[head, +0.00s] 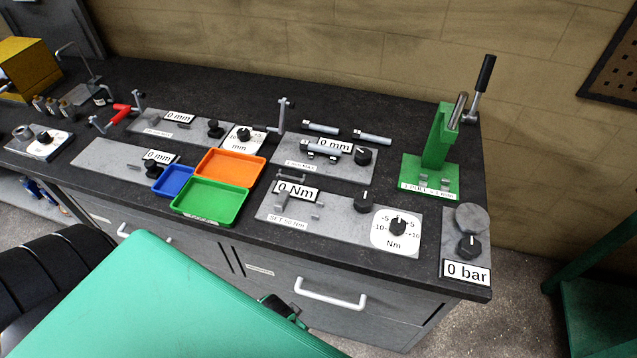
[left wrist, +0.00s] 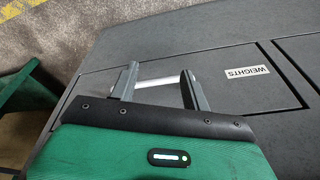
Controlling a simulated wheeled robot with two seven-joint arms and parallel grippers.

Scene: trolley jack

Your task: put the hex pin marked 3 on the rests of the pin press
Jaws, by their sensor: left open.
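Several metal pins lie near the grey plate at the middle back of the bench in the head view: one pin (head: 320,128), another pin (head: 372,138) to its right, and a third pin (head: 322,148) in front. Their marks are too small to read, so I cannot tell which is 3. The green pin press (head: 435,150) stands at the right with its lever up. Its small grey rests (head: 438,183) look empty. My left gripper (head: 290,310) is low in front of the drawers, partly hidden by my arm. In the left wrist view, the left gripper (left wrist: 160,68) is open. My right gripper is out of view.
A white drawer handle (left wrist: 155,83) shows between the left fingers; contact is unclear. The torque plate (head: 270,208), bar gauge plate (head: 455,220), and orange (head: 231,167), green (head: 210,201) and blue (head: 173,180) trays line the bench front. Bare bench lies left of the press.

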